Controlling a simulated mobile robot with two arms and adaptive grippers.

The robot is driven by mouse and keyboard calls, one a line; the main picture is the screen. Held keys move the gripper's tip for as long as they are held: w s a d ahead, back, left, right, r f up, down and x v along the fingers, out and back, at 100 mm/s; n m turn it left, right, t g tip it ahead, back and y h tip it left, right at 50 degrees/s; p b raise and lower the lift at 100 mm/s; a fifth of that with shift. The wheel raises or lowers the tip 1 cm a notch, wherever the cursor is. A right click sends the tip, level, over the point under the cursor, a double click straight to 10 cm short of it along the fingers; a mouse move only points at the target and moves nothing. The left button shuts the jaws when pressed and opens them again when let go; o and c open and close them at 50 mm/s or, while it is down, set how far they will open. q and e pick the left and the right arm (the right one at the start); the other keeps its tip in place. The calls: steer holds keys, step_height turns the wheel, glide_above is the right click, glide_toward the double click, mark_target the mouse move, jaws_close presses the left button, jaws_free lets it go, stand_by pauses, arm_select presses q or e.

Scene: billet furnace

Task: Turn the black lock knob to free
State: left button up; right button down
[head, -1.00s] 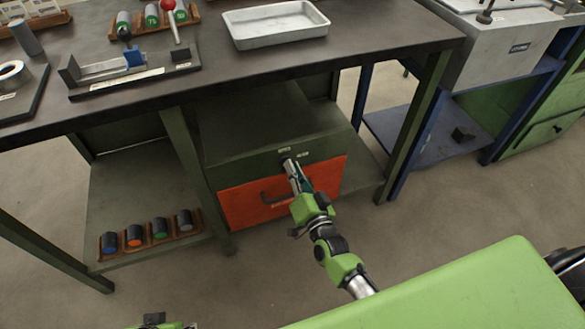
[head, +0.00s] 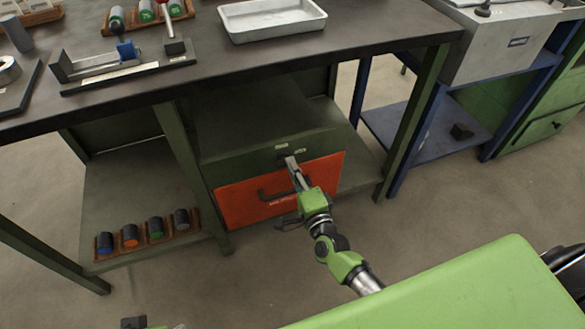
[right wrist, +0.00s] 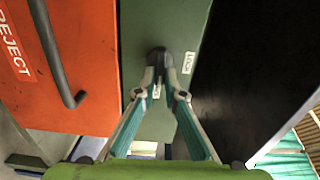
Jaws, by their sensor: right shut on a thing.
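The black lock knob (right wrist: 158,53) sits on the green panel above the orange drawer. In the right wrist view it is between the fingertips of my right gripper (right wrist: 159,72), which is shut on it. A "LOCK" label (right wrist: 187,62) is just right of the fingertips. A second small label below the knob is partly covered by them and unreadable. In the head view my right gripper (head: 289,163) reaches the panel, and its fingertips mostly hide the knob. At the bottom left only a green and black piece of my left arm shows; its fingers are out of view.
The orange drawer front (head: 236,208), marked "REJECT", has a dark bar handle (right wrist: 60,60) beside my right gripper. The workbench top (head: 350,43) overhangs above, carrying a metal tray (head: 272,34). A green bench leg (head: 412,125) stands to the right.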

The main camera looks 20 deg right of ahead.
steer(key=shift+f+m, duration=0.15)
steer(key=shift+m, duration=0.25)
steer(key=c, duration=2.1)
jaws_free()
steer(key=shift+c, duration=0.2)
steer(key=s, duration=1.2)
steer(key=shift+d, duration=0.2)
